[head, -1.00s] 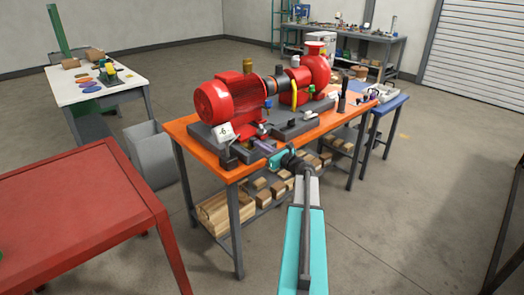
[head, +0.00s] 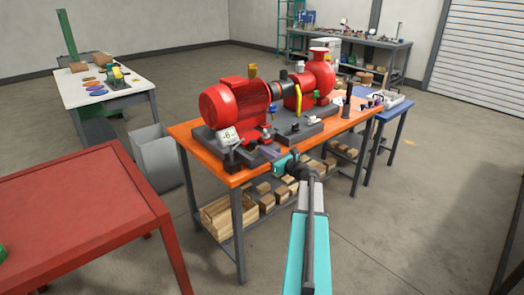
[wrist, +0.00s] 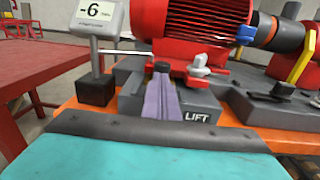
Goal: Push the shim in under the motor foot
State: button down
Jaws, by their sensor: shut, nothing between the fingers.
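The red motor (head: 235,108) stands on a grey base on the orange bench, and it fills the top middle of the wrist view (wrist: 190,22). Its red motor foot (wrist: 172,47) faces me. My gripper (wrist: 161,68) is shut and empty, its long lavender fingers pointing forward. Their dark tips are low in front of the motor foot, at its near edge; I cannot tell whether they touch anything. In the head view my gripper (head: 266,151) is at the bench's front edge. I cannot make out the shim; the fingers may hide it.
A gauge display (wrist: 99,14) reading "-6" stands on a dark block left of the fingers, with a thin bar reaching toward the foot. A grey block marked LIFT (wrist: 198,115) is close on the right. A bolt (wrist: 199,65) stands right of the tips.

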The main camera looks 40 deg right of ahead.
jog(key=s+b, duration=0.1)
jog(key=s, duration=1)
jog(key=shift+s+a+b, duration=0.15)
jog(key=shift+s+b, duration=0.1)
jog(key=shift+b, duration=0.15)
jog(key=w+a+f+n+g+y, duration=0.35)
jog(key=a+f+n, duration=0.25)
jog(key=a+f, duration=0.7)
jog(key=w+a+f+n+g+y, duration=0.3)
jog(key=w+a+f+n+g, duration=0.15)
jog(key=a+f, duration=0.8)
jog(key=s+a+f+n+g+y, duration=0.1)
jog(key=s+a+f+n+g, duration=0.25)
jog(key=a+f, duration=0.45)
jog(key=s+a+f+n+g, duration=0.3)
jog(key=s+a+f+n, duration=0.15)
jog(key=a, duration=0.75)
jog(key=s+a+f+n+g+h, duration=0.2)
jog(key=s+a+f+n+g, duration=0.1)
jog(key=s+n, duration=0.3)
jog(key=s+a+f+n+g+h, duration=0.2)
jog(key=s+f+n, duration=0.3)
jog(key=s, duration=0.6)
jog(key=s+a+f+n+g+h, duration=0.2)
jog(key=s+a+f+n+g, duration=0.2)
jog(key=s+n, duration=0.3)
jog(key=shift+s+a+f, duration=0.45)
jog(key=shift+s, duration=0.55)
